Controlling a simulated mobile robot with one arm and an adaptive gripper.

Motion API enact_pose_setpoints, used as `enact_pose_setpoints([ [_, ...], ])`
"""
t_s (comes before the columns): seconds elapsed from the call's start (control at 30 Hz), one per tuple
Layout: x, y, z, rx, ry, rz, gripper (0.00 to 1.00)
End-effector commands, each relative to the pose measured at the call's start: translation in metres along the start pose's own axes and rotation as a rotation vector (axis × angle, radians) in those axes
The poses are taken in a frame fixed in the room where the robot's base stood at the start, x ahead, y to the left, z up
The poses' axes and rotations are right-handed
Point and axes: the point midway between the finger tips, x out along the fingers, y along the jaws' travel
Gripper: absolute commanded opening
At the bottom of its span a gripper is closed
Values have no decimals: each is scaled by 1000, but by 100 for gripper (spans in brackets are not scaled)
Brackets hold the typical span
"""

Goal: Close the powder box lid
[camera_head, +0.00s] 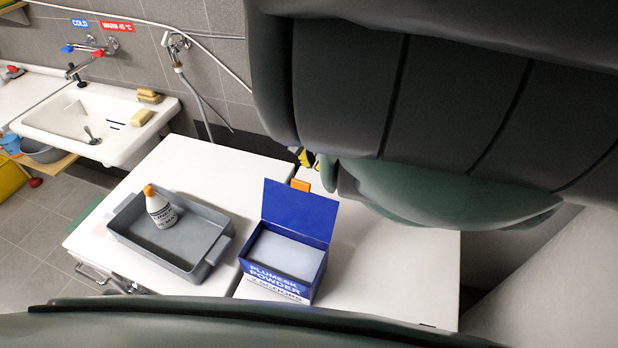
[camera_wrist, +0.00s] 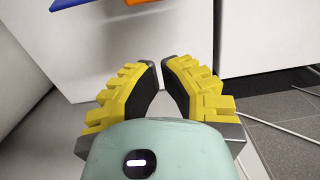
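The powder box (camera_head: 275,287) is blue and white with lettering on its front, and stands on the white worktop. Its blue lid (camera_head: 298,211) is raised at the back, and the pale inside shows. An orange tab (camera_head: 301,185) sits at the lid's top edge. My gripper (camera_head: 306,158) is behind the lid, partly hidden by my dark arm. In the wrist view my gripper (camera_wrist: 160,67) has yellow-backed, dark-padded fingers with a narrow empty gap between the tips. The lid's blue edge (camera_wrist: 68,4) and orange tab (camera_wrist: 132,3) show at the top, apart from the fingers.
Left of the box, a grey tray (camera_head: 196,261) holds a white bottle (camera_head: 161,211) with an orange cap. A sink (camera_head: 97,120) with sponges is at the far left. The worktop (camera_head: 390,270) right of the box is clear. A wall hose (camera_head: 197,95) hangs behind.

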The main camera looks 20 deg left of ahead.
Motion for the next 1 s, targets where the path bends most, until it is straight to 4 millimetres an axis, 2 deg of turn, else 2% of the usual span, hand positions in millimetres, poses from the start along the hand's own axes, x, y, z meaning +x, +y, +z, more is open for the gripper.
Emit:
enact_pose_setpoints([
  [0.1, 26, -1, 0, -3, 1, 1, 0],
  [0.17, 36, -1, 0, -2, 1, 1, 0],
  [0.23, 22, 0, 5, 1, 0, -1, 0],
  [0.4, 16, 0, 18, 1, 2, -4, 0],
  [0.7, 15, -1, 35, 1, 3, -3, 0],
  [1.0, 17, 0, 38, 0, 2, -2, 0],
])
